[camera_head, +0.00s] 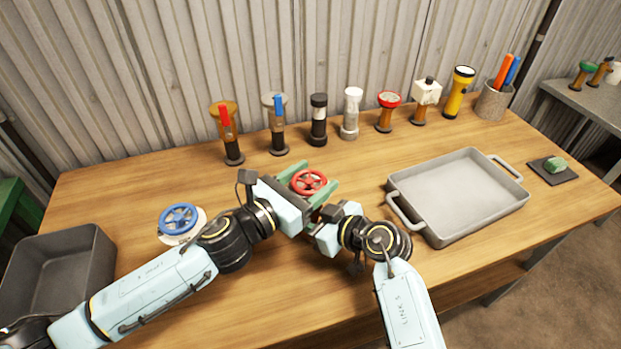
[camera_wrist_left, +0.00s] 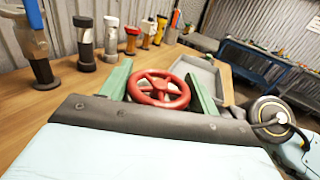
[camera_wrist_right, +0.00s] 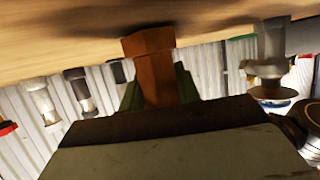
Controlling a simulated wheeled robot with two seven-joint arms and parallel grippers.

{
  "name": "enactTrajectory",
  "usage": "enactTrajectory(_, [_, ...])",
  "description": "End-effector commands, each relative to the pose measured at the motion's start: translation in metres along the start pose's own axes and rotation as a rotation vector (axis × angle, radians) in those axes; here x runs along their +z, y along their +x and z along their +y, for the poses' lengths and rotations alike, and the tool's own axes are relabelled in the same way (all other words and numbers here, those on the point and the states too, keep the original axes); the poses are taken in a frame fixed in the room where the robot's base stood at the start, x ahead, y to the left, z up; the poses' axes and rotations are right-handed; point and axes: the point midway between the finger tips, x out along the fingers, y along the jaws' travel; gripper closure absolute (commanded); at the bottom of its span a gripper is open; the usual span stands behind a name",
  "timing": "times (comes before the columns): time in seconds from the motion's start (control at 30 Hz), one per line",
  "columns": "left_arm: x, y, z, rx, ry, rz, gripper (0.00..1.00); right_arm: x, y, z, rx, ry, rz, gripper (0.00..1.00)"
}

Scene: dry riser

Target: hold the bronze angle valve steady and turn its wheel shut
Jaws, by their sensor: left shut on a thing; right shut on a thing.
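The bronze angle valve shows its red wheel (camera_head: 309,182) near the middle of the table in the head view. Its brown body (camera_wrist_right: 150,65) shows in the right wrist view, which looks upside down. My left gripper (camera_head: 312,180) is shut around the red wheel, with a green finger on either side; the wheel also shows in the left wrist view (camera_wrist_left: 158,88). My right gripper (camera_wrist_right: 157,90) is shut on the valve body below the wheel, its green fingers partly hidden behind the body. The valve's base and outlet are mostly hidden by my grippers in the head view.
A blue wheel (camera_head: 178,218) lies on a pale disc at left. A grey bin (camera_head: 62,235) stands at far left. A grey tray (camera_head: 455,225) lies at right, close to my right arm. Several upright fittings and torches, including a yellow torch (camera_head: 459,92), line the back.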

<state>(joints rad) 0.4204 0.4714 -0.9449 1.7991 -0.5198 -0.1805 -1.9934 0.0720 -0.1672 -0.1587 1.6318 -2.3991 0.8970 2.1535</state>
Motion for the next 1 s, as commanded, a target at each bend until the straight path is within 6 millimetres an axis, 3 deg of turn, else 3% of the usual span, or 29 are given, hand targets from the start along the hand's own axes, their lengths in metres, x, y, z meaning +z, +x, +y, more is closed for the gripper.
enactTrajectory(0.37, [0.001,0.0,-0.001,-0.006,-0.003,-0.002,0.62,-0.002,0.0,0.0,0.0,-0.003,0.004,1.0])
enactTrajectory(0.4, [0.001,0.0,-0.001,-0.006,-0.003,-0.002,0.34,-0.002,0.0,0.0,0.0,-0.003,0.004,1.0])
enactTrajectory(0.53, [0.001,0.0,-0.001,-0.005,-0.003,-0.001,0.17,-0.002,0.0,0.0,0.0,-0.002,0.004,1.0])
enactTrajectory(0.83, [0.0,-0.001,0.0,-0.003,-0.001,0.0,0.17,-0.002,0.0,0.0,0.001,-0.002,0.004,1.0])
enactTrajectory(1.0, [-0.001,-0.02,0.0,-0.003,-0.002,0.002,0.17,-0.002,0.0,0.001,0.002,-0.002,0.004,1.0])
